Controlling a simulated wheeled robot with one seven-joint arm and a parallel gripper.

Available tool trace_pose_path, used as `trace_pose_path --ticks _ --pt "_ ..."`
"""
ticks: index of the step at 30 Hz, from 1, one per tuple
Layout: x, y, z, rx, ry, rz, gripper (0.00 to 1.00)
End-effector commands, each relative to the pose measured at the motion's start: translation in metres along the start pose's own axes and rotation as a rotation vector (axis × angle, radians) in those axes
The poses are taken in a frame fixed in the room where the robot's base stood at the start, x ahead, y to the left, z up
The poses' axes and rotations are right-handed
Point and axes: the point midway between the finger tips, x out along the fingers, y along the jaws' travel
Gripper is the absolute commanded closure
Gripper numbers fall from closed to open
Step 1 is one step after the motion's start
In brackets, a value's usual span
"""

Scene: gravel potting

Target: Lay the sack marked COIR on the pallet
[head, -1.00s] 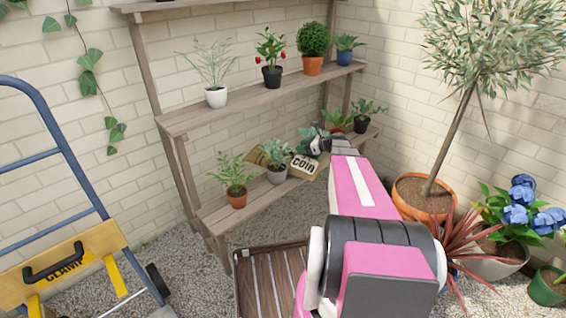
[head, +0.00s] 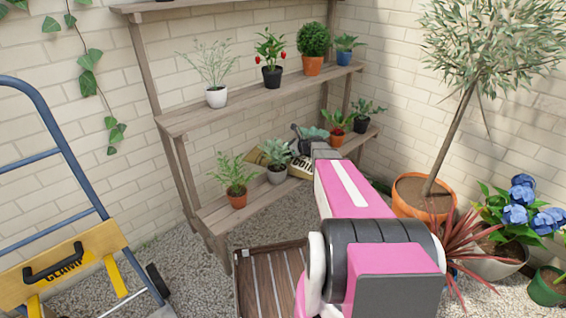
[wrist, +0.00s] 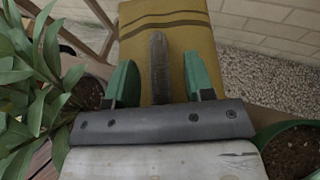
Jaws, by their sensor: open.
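The sack marked COIR (head: 300,167) lies on the lower shelf in the head view, its lettered cream face partly covered by my arm. An ochre sack with brown stripes (wrist: 180,22) lies ahead of my gripper in the wrist view; no lettering shows there. My gripper (wrist: 160,80) is open, its green fingers apart in front of this sack; I cannot tell whether they touch it. The slatted brown pallet (head: 262,285) lies on the gravel, partly hidden by my arm.
Potted plants flank the sack: a grey-green one (head: 277,165) left, a red-potted one (head: 337,132) right. Leaves (wrist: 35,90) crowd the wrist view's left. A blue trolley (head: 55,140) stands left, an orange-potted tree (head: 425,195) right. Gravel lies open between trolley and pallet.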

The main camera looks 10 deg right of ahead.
Motion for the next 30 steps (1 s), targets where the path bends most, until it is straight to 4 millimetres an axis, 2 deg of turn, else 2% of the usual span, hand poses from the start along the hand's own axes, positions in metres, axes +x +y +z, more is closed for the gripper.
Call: trace_pose_path --ticks 3,4,8,9,30 --pt "-0.0005 0.0002 0.0000 0.000 0.000 0.000 0.52" --pt "-0.0005 0.0003 0.0000 0.000 0.000 0.000 0.55" --pt "-0.0006 0.0002 0.0000 0.000 0.000 0.000 0.97" --pt "-0.0006 0.0002 0.0000 0.000 0.000 0.000 1.00" --pt "-0.0007 0.0005 -0.0001 0.000 0.000 0.000 1.00"
